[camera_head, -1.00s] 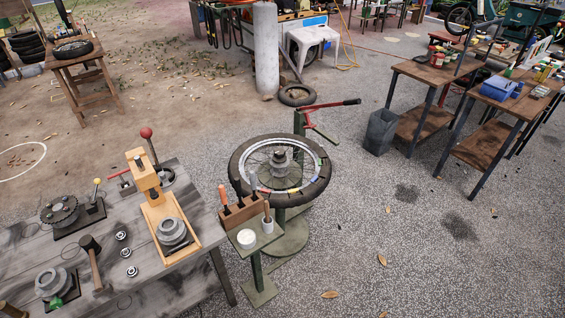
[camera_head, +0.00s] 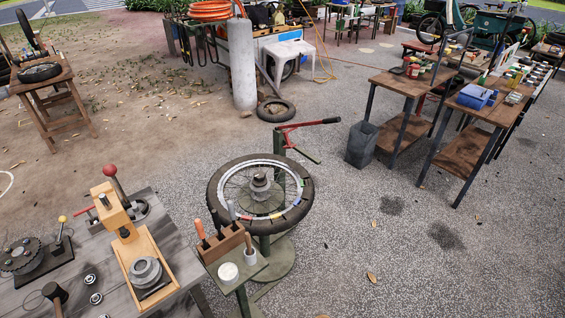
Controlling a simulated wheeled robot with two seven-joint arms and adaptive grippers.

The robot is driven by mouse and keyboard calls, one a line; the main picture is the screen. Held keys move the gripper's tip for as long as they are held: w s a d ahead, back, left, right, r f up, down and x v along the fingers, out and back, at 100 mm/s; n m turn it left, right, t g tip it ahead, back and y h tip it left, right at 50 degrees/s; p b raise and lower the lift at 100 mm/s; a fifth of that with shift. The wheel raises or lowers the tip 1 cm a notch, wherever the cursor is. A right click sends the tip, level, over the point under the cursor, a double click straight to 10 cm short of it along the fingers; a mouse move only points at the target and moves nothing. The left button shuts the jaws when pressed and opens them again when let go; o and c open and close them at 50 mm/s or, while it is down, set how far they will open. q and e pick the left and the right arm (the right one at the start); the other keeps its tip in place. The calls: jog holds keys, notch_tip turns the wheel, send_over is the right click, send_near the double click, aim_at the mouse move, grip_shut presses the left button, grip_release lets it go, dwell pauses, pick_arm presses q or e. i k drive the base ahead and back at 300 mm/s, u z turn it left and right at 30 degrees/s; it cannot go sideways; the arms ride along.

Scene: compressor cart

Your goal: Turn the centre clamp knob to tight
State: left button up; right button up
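A wheel with a black tyre (camera_head: 300,212) lies flat on a green pedestal stand (camera_head: 277,262) near the middle of the view. A grey stepped centre clamp knob (camera_head: 260,186) sits at the wheel's hub. I cannot tell from here whether it is tight. A lever arm with a red bar and black grip (camera_head: 310,124) rises from the stand behind the wheel. Neither of my grippers is in view.
A tool stand (camera_head: 246,270) with handled tools and a white tub is in front of the wheel. A workbench (camera_head: 188,262) with an orange press (camera_head: 118,215) fills the lower left. A grey bin (camera_head: 361,145) and wooden tables (camera_head: 465,155) stand right. Open gravel lies right of the wheel.

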aim_at(260, 179)
jog(key=z, duration=0.25)
jog(key=i, duration=0.85)
